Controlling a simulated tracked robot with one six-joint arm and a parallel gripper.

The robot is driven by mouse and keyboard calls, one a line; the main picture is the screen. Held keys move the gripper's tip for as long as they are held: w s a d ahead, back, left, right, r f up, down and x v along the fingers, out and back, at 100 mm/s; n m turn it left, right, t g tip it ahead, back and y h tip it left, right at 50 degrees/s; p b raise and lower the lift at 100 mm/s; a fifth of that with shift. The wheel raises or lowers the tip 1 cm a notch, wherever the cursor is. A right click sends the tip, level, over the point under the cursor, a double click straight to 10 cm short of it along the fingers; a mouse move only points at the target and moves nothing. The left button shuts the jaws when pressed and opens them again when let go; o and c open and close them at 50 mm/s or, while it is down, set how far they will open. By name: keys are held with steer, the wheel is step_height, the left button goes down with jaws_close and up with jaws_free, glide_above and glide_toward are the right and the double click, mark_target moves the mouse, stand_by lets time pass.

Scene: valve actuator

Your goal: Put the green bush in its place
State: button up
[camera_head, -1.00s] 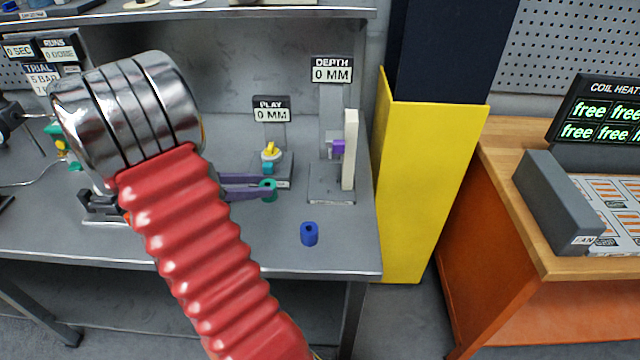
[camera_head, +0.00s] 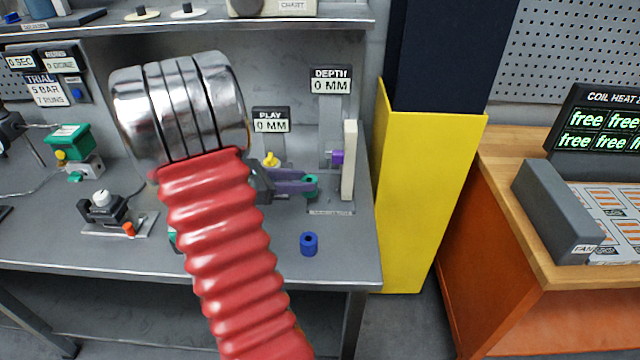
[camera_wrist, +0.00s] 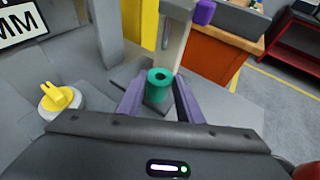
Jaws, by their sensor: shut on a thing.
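The green bush (camera_wrist: 158,86) is a short green cylinder with a dark hole in its top. It is held upright between the purple fingers of my gripper (camera_wrist: 160,98), which is shut on it. In the head view the green bush (camera_head: 311,184) shows at the fingertips, in front of the DEPTH gauge stand (camera_head: 331,208). A purple piece (camera_head: 337,157) sits on that stand beside a white upright plate (camera_head: 349,160). The bush appears above the stand's base in the wrist view; the exact gap cannot be told.
A blue bush (camera_head: 309,244) stands on the bench near its front right. A green-topped device (camera_head: 68,140) and a black fixture (camera_head: 104,208) stand at left. A yellow column (camera_head: 425,190) borders the bench at right.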

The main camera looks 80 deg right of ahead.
steer(key=s+d, duration=0.4)
steer(key=shift+s+d, duration=0.1)
steer(key=shift+s, duration=0.2)
steer(key=shift+f, duration=0.1)
steer(key=shift+f, duration=1.65)
steer(key=o, duration=1.2)
